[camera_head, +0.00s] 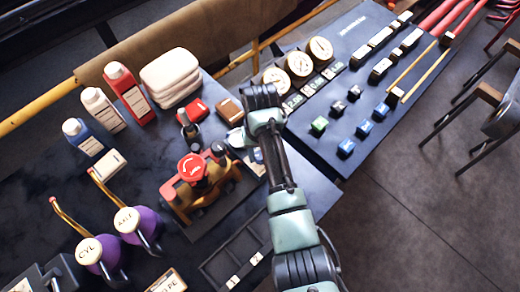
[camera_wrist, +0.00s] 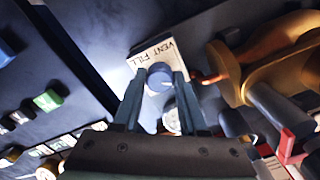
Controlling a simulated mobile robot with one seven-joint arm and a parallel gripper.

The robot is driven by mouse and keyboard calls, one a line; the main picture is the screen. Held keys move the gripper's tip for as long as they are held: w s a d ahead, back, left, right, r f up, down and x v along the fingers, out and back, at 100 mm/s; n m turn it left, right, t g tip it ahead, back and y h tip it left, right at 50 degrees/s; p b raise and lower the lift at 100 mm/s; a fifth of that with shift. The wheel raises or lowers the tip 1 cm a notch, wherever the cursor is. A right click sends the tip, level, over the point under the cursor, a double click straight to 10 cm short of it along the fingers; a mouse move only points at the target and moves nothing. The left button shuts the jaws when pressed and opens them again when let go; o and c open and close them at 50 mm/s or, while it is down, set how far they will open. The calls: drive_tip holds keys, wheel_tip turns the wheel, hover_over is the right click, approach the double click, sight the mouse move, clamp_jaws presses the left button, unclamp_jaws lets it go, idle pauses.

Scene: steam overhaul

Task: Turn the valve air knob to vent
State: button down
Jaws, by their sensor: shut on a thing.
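The valve air knob (camera_wrist: 159,75) is a small round blue knob with a pale mark, in the wrist view. It stands on a white label plate (camera_wrist: 143,62) that reads VENT and FILL. My gripper (camera_wrist: 160,88) has its two fingers on either side of the knob and is shut on it. The mark seems to lie toward the lower right of the knob; I cannot tell for sure which word it points to. In the head view my arm hides most of the knob and the fingers.
A brass valve with a red handwheel (camera_head: 192,168) stands close left of my arm. Gauges (camera_head: 300,66) and a blue panel with switches (camera_head: 352,120) lie to the right.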

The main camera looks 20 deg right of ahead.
drive_tip(key=shift+n, duration=0.6)
drive_tip(key=shift+c, duration=2.2)
unclamp_jaws()
drive_tip(key=shift+r, duration=0.1)
wheel_tip(320, 180, up, 13)
drive_tip(key=p, duration=0.2)
